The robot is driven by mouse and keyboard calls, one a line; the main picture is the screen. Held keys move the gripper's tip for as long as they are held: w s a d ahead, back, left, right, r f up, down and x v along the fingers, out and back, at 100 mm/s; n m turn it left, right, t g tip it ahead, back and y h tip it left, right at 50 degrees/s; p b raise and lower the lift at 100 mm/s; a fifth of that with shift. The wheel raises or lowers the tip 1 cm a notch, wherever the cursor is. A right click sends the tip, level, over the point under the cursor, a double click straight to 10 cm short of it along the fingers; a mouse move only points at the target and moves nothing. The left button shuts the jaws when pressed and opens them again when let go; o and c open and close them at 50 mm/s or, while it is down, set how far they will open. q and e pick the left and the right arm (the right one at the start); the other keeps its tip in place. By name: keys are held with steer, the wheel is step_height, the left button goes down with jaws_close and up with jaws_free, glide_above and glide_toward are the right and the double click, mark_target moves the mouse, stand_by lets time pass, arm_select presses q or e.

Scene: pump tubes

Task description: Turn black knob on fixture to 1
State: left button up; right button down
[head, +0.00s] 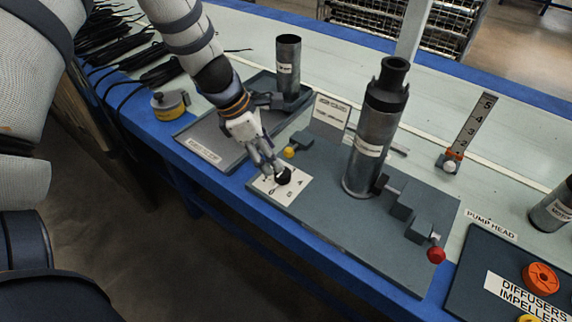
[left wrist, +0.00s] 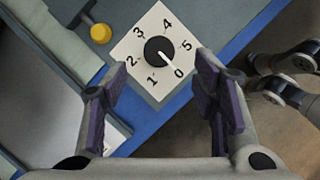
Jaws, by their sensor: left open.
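The black knob (head: 283,175) sits on a white dial plate near the front left corner of the grey fixture board (head: 330,225). In the left wrist view the knob (left wrist: 157,48) has a white pointer line aimed at 0, and the dial plate (left wrist: 135,50) carries the numbers 0 to 5. The 1 lies at the knob's lower left. My left gripper (head: 270,168) is just above the knob in the head view. In its wrist view the left gripper (left wrist: 166,98) is open, with nothing between its purple pads; the knob shows beyond the gap.
A metal pump tube (head: 374,140) stands on the fixture, with a red knob (head: 436,255) to its right. A yellow knob (head: 290,152) is close behind the dial. A tray (head: 215,140) lies left. Jointed grey parts of mine (left wrist: 285,80) show at the wrist view's right.

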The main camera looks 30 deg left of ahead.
mark_target(282, 172)
arm_select(q)
steer(key=b+x, duration=0.1)
steer(key=x, duration=0.5)
steer(key=shift+w+f, duration=0.1)
steer(key=shift+f, duration=0.3)
arm_select(e)
steer(key=shift+s+f+g, duration=0.3)
steer(key=shift+s+f, duration=0.4)
steer(key=shift+f, duration=0.15)
arm_select(q)
steer(key=c, duration=1.2)
steer(key=shift+o, duration=0.2)
